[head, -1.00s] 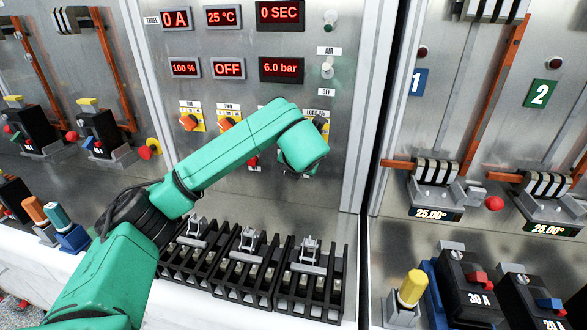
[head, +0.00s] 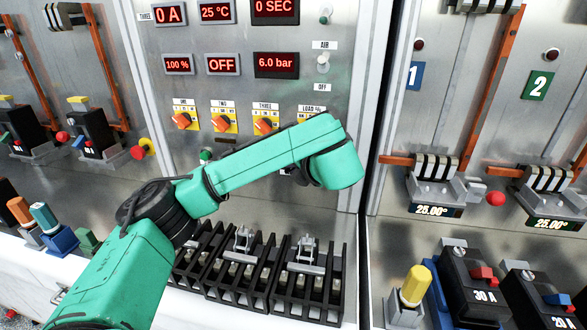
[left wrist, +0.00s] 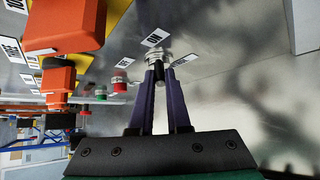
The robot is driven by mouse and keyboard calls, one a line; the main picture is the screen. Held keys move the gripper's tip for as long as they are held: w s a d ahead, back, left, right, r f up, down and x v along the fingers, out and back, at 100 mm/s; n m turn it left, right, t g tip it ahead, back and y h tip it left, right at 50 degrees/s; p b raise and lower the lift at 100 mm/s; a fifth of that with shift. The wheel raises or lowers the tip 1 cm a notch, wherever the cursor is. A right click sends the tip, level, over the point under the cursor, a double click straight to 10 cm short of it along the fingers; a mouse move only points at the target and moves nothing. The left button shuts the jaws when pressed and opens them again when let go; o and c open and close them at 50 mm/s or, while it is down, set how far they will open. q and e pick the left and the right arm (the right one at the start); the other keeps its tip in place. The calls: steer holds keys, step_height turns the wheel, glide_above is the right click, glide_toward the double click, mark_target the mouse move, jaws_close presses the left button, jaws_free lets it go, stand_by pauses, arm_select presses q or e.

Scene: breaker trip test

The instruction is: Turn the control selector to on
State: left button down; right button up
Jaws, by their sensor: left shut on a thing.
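The control selector (left wrist: 158,62) is a small silver round switch with a dark lever on the grey panel. It shows in the left wrist view, with small white labels beside it. My left gripper (left wrist: 160,76) has its two dark fingers shut on the selector's lever. In the head view my green left forearm and wrist cover the selector and my left gripper in front of the lower panel. The lever's exact angle is hard to read. My right gripper is not in view.
Orange rotary knobs (head: 221,123) sit in a row above my forearm. A green button (left wrist: 101,93) and a red button (left wrist: 119,88) are left of the selector. Black fuse holders (head: 302,275) stand on the bench below. A yellow-capped part (head: 413,286) stands at right.

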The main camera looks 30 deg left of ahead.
arm_select(q)
steer(key=c, duration=0.9)
jaws_free()
steer(key=shift+d, duration=0.1)
steer(key=p+v, duration=0.1)
steer(key=v, duration=1.3)
steer(key=shift+s+d+r, duration=0.1)
steer(key=shift+s+r, duration=0.05)
steer(key=shift+s, duration=0.05)
